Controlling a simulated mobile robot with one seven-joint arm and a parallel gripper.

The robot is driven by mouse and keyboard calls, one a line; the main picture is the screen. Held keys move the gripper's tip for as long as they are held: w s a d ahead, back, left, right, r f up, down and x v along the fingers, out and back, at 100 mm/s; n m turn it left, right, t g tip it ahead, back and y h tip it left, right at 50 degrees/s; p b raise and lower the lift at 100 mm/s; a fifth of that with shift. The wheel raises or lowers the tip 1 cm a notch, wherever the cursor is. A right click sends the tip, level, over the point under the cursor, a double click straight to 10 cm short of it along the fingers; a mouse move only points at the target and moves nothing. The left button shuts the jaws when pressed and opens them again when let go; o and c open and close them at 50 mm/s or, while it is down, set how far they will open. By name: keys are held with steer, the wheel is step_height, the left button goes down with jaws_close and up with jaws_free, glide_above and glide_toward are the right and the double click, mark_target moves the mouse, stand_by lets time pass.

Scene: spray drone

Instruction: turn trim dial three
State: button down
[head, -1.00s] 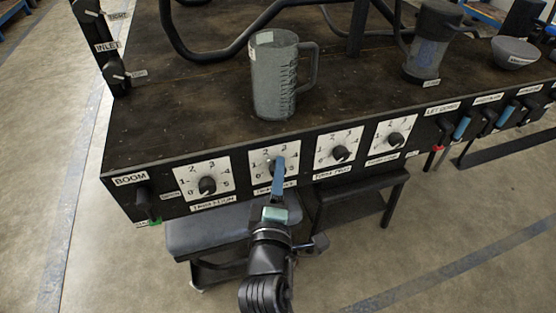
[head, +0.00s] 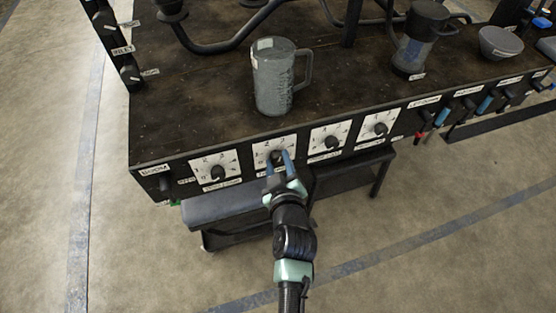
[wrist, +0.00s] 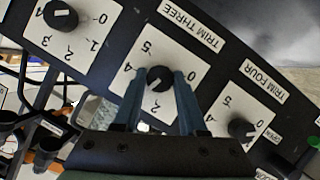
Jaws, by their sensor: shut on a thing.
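Trim dial three is a black round knob (wrist: 158,78) on a white numbered plate, with its TRIM THREE label beside it in the wrist view. In the head view it is the second dial (head: 277,156) from the left on the bench's front panel. My gripper (wrist: 158,82) is shut on this knob, one blue finger on each side. The same gripper (head: 279,162) shows in the head view, reaching up to the panel. The knob's white mark points to the lower left in the wrist view. Fingers hide part of the plate's figures.
Trim four's knob (wrist: 240,128) and another knob (wrist: 61,14) flank it closely. A grey mug (head: 274,80) stands on the bench top above. A dark padded stool (head: 225,212) is below the panel. Levers with blue handles (head: 443,116) are at right.

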steer(key=m+y+b, duration=0.1)
steer(key=m+y, duration=0.1)
steer(key=m, duration=0.1)
steer(key=shift+d+g, duration=0.2)
steer(key=shift+g, duration=0.2)
steer(key=m+y+b, duration=0.1)
steer(key=m+y, duration=0.1)
steer(key=m, duration=0.2)
steer(key=shift+w+f+g+b, duration=0.1)
steer(key=shift+g+b, duration=0.3)
steer(key=m+y+b, duration=0.1)
steer(key=m+y, duration=0.2)
steer(key=shift+d+f+m, duration=0.1)
steer(key=shift+d+m, duration=0.05)
steer(key=shift+m, duration=0.25)
steer(key=m+y+b, duration=0.1)
steer(key=m+y, duration=0.1)
steer(key=m, duration=0.1)
steer(key=shift+m+t+b, duration=0.3)
steer(key=shift+b, duration=0.1)
steer(key=shift+c, duration=2.3)
jaws_free()
steer(key=shift+d, duration=0.1)
